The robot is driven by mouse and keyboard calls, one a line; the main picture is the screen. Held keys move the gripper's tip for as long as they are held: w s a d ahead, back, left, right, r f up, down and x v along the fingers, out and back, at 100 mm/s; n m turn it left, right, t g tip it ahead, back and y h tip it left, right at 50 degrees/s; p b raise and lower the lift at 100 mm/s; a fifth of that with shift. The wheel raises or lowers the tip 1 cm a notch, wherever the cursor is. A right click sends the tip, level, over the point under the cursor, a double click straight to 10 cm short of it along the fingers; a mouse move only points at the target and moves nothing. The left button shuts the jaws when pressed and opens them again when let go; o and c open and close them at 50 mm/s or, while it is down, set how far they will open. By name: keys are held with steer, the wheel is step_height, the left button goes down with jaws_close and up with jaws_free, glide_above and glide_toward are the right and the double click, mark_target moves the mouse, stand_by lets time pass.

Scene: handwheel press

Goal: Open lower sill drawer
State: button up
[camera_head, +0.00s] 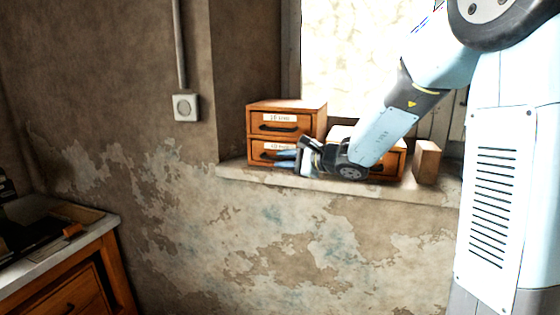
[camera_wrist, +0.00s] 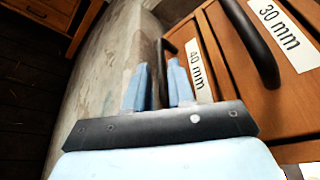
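The lower sill drawer (camera_head: 256,150) is the bottom one of two stacked wooden drawers on the window sill, and it looks closed. In the wrist view its front (camera_wrist: 208,55) bears a "40 mm" label. Its dark bar handle (camera_wrist: 161,58) runs between my fingers. My gripper (camera_head: 286,160) is in front of this drawer, fingers one above the other. In the wrist view the fingers (camera_wrist: 158,88) stand apart on either side of the handle, with a small gap showing; the gripper looks open. Part of the handle is hidden by the fingers.
The upper drawer (camera_head: 262,120), labelled "30 mm", is closed just above, its handle (camera_wrist: 252,45) close by. Another wooden drawer unit (camera_head: 400,160) and a wooden block (camera_head: 427,162) stand right on the sill (camera_head: 300,180). A workbench (camera_head: 95,235) is at lower left. Space before the sill is clear.

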mark_target(276, 158)
steer(key=shift+x, duration=1.55)
steer(key=shift+c, duration=0.4)
jaws_close()
steer(key=shift+s+f, duration=0.1)
